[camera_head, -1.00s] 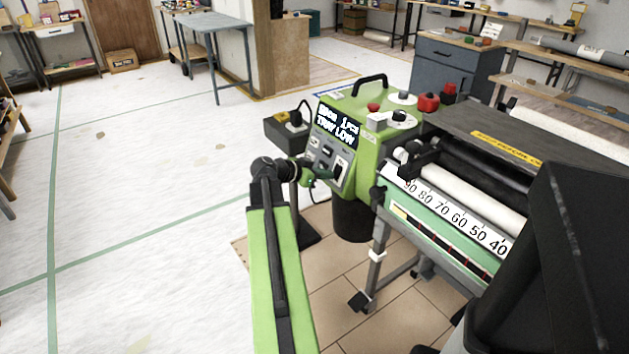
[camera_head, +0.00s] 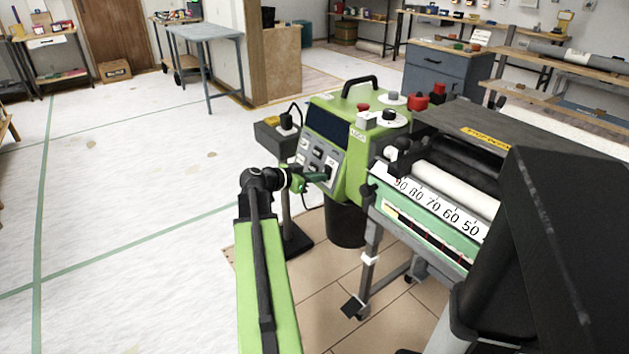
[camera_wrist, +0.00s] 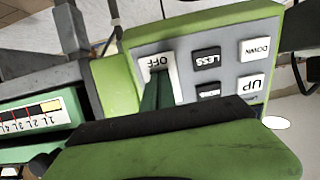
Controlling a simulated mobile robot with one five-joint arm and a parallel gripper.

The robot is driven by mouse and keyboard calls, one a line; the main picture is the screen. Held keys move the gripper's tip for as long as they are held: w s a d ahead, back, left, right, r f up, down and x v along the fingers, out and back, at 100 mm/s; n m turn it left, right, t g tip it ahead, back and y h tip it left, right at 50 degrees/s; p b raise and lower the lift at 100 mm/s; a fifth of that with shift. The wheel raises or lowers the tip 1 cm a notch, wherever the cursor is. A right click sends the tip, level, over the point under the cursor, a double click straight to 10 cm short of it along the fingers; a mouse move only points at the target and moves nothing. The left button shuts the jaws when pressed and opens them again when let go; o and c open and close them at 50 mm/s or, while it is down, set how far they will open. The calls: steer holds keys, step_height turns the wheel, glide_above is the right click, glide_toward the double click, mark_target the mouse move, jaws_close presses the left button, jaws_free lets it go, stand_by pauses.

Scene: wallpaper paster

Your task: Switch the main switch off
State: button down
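The green paster's control box (camera_head: 352,140) stands in the middle of the head view, with a dark, blank display (camera_head: 328,124) above a grey key panel. The main switch (camera_wrist: 160,64) shows in the wrist view as a white plate with the word OFF, upside down in the picture. My gripper (camera_head: 318,180) is at the lower right of the panel. In the wrist view, its green fingertips (camera_wrist: 158,88) lie close together over the switch and hide its lower part. They look shut with nothing between them. Whether they touch the switch cannot be told.
Beside the switch are the LESS key (camera_wrist: 206,60), the DOWN key (camera_wrist: 260,49) and the UP key (camera_wrist: 250,85). A socket box on a stand (camera_head: 280,135) is left of the control box. The paster's rollers and scale (camera_head: 430,205) extend right. Floor at left is open.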

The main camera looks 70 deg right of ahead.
steer(key=shift+s+d, duration=0.15)
steer(key=shift+d, duration=0.05)
steer(key=shift+d+r+p, duration=0.2)
steer(key=shift+r+p, duration=0.45)
steer(key=shift+p, duration=0.2)
steer(key=shift+a, duration=0.1)
steer(key=p+v, duration=0.4)
steer(key=v, duration=1)
steer(key=shift+p, duration=0.35)
steer(key=shift+r, duration=0.1)
steer(key=y+p, duration=0.1)
steer(key=p, duration=0.2)
steer(key=shift+a+r+t, duration=0.1)
steer(key=shift+r+t, duration=0.25)
steer(key=shift+t, duration=0.05)
